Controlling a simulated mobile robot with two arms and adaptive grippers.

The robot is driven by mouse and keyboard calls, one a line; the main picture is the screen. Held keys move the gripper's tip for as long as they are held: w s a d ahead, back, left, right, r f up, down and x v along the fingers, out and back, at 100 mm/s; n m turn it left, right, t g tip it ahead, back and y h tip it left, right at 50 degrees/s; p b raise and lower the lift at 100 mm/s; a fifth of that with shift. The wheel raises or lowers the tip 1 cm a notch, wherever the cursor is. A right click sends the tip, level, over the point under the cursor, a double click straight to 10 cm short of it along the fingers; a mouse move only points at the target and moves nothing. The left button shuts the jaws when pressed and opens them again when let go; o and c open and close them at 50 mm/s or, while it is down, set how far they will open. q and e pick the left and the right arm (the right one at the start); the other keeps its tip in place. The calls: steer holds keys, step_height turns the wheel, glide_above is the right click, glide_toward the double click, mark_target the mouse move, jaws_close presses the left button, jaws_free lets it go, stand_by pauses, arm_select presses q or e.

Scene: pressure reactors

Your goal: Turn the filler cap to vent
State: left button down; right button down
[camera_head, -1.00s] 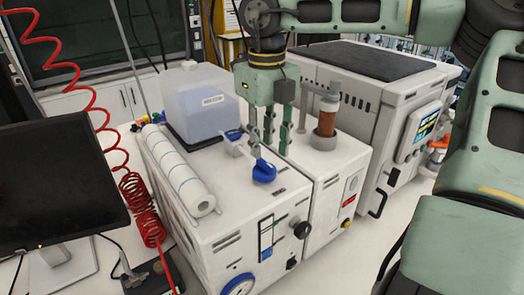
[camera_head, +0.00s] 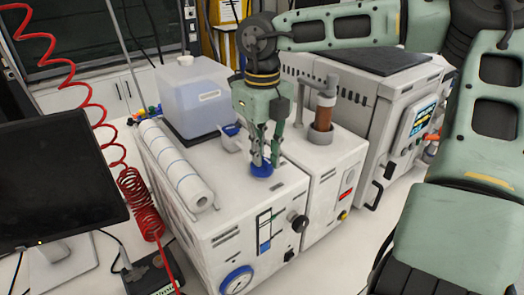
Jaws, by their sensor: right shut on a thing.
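The blue filler cap (camera_head: 261,170) sits on top of the white box-shaped unit (camera_head: 240,205), toward its front right. My right gripper (camera_head: 264,160) points down over the cap with its fingers closed on it. The fingers hide part of the cap's upper side, so its exact turn angle cannot be told. A second blue-topped part (camera_head: 231,130) is just behind and left of the gripper. My left gripper is not in view.
A translucent plastic container (camera_head: 195,95) stands behind the cap, and a white paper roll (camera_head: 176,165) lies at the left. An amber column (camera_head: 323,113) stands close right of the gripper. A monitor (camera_head: 55,180) is at far left.

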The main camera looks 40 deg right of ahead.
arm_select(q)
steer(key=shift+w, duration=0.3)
arm_select(e)
steer(key=shift+n+b, duration=0.75)
steer(key=shift+n, duration=0.25)
steer(key=n+b, duration=0.1)
steer(key=n, duration=0.1)
steer(key=shift+n, duration=0.3)
steer(key=n, duration=0.2)
steer(key=shift+n+b, duration=0.3)
steer(key=shift+b, duration=0.1)
steer(key=n, duration=0.5)
steer(key=shift+n, duration=0.3)
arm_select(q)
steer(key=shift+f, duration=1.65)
arm_select(e)
steer(key=shift+r+n, duration=0.1)
steer(key=shift+n, duration=2.4)
